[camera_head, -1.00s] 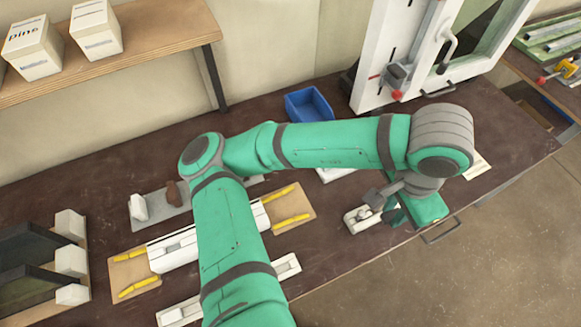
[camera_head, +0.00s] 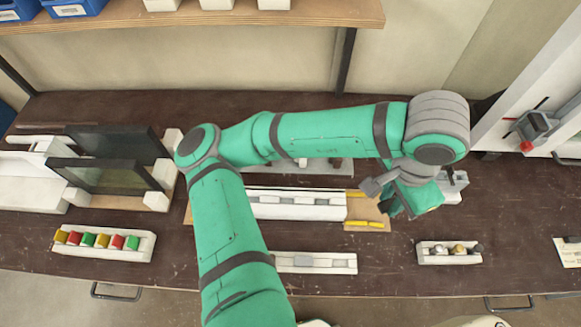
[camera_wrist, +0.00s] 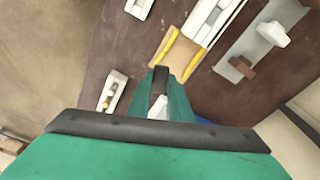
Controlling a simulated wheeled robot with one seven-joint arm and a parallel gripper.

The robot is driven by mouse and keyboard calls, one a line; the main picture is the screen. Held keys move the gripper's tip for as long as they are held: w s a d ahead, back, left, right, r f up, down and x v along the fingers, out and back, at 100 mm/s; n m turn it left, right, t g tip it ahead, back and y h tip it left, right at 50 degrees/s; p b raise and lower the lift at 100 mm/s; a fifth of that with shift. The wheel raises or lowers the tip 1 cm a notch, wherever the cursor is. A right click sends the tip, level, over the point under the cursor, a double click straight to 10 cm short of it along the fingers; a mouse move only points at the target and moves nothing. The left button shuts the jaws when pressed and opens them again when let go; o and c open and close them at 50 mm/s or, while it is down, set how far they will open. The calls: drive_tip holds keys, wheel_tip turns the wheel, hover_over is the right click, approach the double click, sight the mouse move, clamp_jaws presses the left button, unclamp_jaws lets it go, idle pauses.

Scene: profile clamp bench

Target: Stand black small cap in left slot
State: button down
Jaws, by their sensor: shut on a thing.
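My gripper (camera_head: 402,212) hangs over the right end of the profile fixture in the head view. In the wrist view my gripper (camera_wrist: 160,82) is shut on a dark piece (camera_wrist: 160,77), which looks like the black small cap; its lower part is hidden. The long white profile (camera_head: 300,204) lies on a wooden board with yellow strips (camera_head: 366,224). In front of it is a white slotted block (camera_head: 315,262), partly behind my arm. I cannot tell which opening is the left slot. A small white tray (camera_head: 432,259) holding several small caps stands at the right front.
A rack with dark panels (camera_head: 110,165) and a tray of coloured blocks (camera_head: 100,253) are at the left. A white block with dark fittings (camera_head: 450,186) stands just right of my gripper. A white frame (camera_head: 535,80) rises at the right. Bare bench lies around the small tray.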

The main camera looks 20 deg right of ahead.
drive_tip(key=w+a+m, duration=0.1)
drive_tip(key=w+a, duration=0.4)
drive_tip(key=a, duration=0.4)
drive_tip(key=w+a+f+m, duration=0.15)
drive_tip(key=w+a, duration=0.25)
drive_tip(key=a, duration=0.6)
drive_tip(key=w+a+m, duration=0.2)
drive_tip(key=w+a, duration=0.3)
drive_tip(key=a, duration=0.4)
drive_tip(key=shift+s+f, duration=0.15)
drive_tip(key=shift+f, duration=2.9)
drive_tip(key=shift+w, duration=0.2)
drive_tip(key=shift+s+d, duration=0.1)
drive_tip(key=shift+s, duration=0.1)
drive_tip(key=shift+w, duration=0.2)
